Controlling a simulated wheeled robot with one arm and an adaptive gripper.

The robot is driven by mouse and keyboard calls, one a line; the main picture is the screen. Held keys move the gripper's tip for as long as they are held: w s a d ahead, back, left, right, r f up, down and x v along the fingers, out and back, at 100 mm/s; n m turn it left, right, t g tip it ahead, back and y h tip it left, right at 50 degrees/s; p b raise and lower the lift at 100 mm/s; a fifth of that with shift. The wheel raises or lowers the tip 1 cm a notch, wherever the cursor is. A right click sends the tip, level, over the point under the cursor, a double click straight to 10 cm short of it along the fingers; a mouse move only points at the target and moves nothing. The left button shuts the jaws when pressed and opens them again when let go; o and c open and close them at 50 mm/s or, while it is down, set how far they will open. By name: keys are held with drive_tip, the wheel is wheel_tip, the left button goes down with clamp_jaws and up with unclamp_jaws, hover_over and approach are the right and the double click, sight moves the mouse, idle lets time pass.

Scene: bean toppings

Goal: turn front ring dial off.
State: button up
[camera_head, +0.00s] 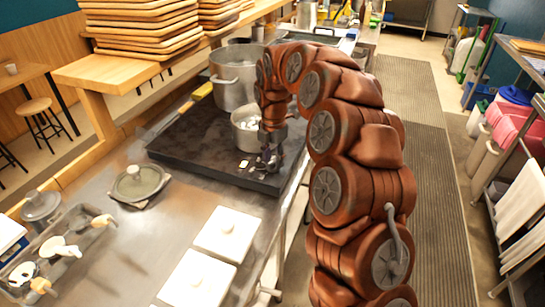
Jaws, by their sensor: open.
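A dark cooktop (180,150) stands on the steel counter in the camera_head view. A small metal pot (241,132) with pale contents sits near its front right, and a tall metal pot (234,90) stands behind it. My arm arches over from the right, and my gripper (264,168) points down at the cooktop's near right edge, just in front of the small pot. The gripper is open and dark against the dark cooktop. A small light patch shows on the cooktop left of the fingers. The front ring dial cannot be made out; the cooktop's edge face by the gripper is partly hidden.
A lidded dark dish (138,184) sits on the counter left of the cooktop. Two white lidded containers (228,233) are nearer. A utensil tray (75,255) is at the lower left. Stacked wooden trays (140,25) stand behind on a wooden shelf. The aisle floor at right is clear.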

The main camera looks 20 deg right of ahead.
sight(273, 161)
drive_tip(key=shift+r, duration=0.15)
wheel_tip(273, 161, up, 12)
idle(0.6)
drive_tip(key=s+a+m, duration=0.2)
drive_tip(key=s+m, duration=0.9)
drive_tip(key=s, duration=1)
drive_tip(key=s+d+f+m+g, duration=0.1)
drive_tip(key=s+f+m, duration=0.2)
drive_tip(key=s+m, duration=0.3)
drive_tip(key=s+d+f+m, duration=0.1)
drive_tip(key=s+f+m, duration=0.3)
drive_tip(key=s, duration=1.2)
drive_tip(key=m, duration=0.3)
drive_tip(key=shift+d+g, duration=0.15)
drive_tip(key=shift+g, duration=0.25)
